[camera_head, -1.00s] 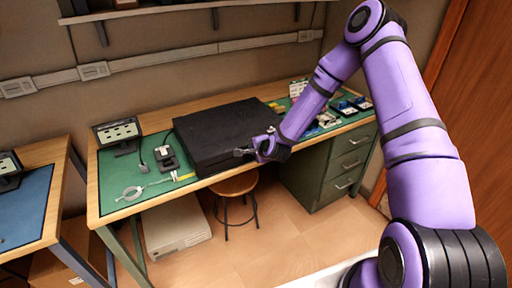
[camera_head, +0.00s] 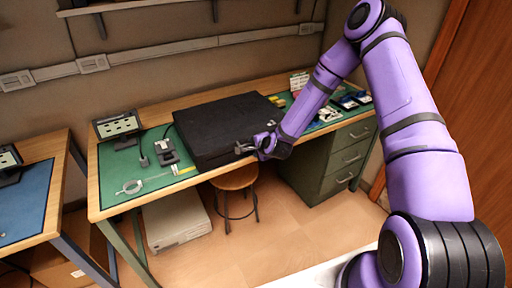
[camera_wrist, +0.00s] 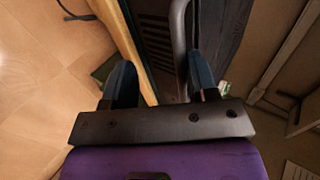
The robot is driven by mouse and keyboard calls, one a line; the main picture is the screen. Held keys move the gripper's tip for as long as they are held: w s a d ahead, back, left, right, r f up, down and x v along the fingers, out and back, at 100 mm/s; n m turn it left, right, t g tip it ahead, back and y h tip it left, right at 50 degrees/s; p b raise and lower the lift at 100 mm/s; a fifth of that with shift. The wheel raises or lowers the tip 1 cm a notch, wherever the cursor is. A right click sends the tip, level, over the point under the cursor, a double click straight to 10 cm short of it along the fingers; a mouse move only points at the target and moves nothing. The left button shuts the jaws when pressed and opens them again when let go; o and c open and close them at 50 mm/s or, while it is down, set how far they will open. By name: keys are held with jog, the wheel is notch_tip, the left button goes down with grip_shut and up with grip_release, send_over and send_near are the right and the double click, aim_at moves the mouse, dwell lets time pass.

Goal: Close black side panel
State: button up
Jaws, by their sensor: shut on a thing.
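The black side panel (camera_head: 222,118) shows as the broad dark top of a flat black case lying on the green mat of the workbench. It looks level or nearly so; any gap beneath it cannot be made out. My gripper (camera_head: 243,149) is at the front edge of the case, towards its right corner. In the wrist view, the two blue-grey fingers of my gripper (camera_wrist: 160,85) stand apart, shut on the panel's edge area. A grey curved bar (camera_wrist: 179,45) runs beside the right finger, next to dark slotted vents (camera_wrist: 155,40). The exact contact is hidden.
The workbench (camera_head: 107,203) carries a small display (camera_head: 119,128) and small tools at left, with several parts at right. A stool (camera_head: 236,178) and a beige box (camera_head: 175,220) stand below. Green drawers (camera_head: 335,160) are at right. A blue-topped table (camera_head: 25,205) stands left.

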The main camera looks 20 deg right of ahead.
jog(key=v, duration=1.1)
jog(key=shift+w, duration=0.1)
jog(key=s+d+r+n+g+h, duration=0.15)
jog(key=s+r+n, duration=0.35)
jog(key=r, duration=0.7)
jog(key=s+r+n+g, duration=0.2)
jog(key=s+r+n, duration=0.35)
jog(key=r, duration=0.65)
jog(key=s+r+n, duration=0.1)
jog(key=s+r, duration=0.3)
jog(key=s, duration=0.3)
jog(key=s+d+r+n+g, duration=0.1)
jog(key=s+r, duration=0.3)
jog(key=s, duration=0.4)
jog(key=s+d+r+n+g, duration=0.1)
jog(key=s+r+n, duration=0.2)
jog(key=s+r, duration=0.2)
jog(key=s, duration=0.3)
jog(key=shift+w+d+h, duration=0.15)
jog(key=shift+d+h, duration=0.05)
jog(key=shift+h, duration=0.05)
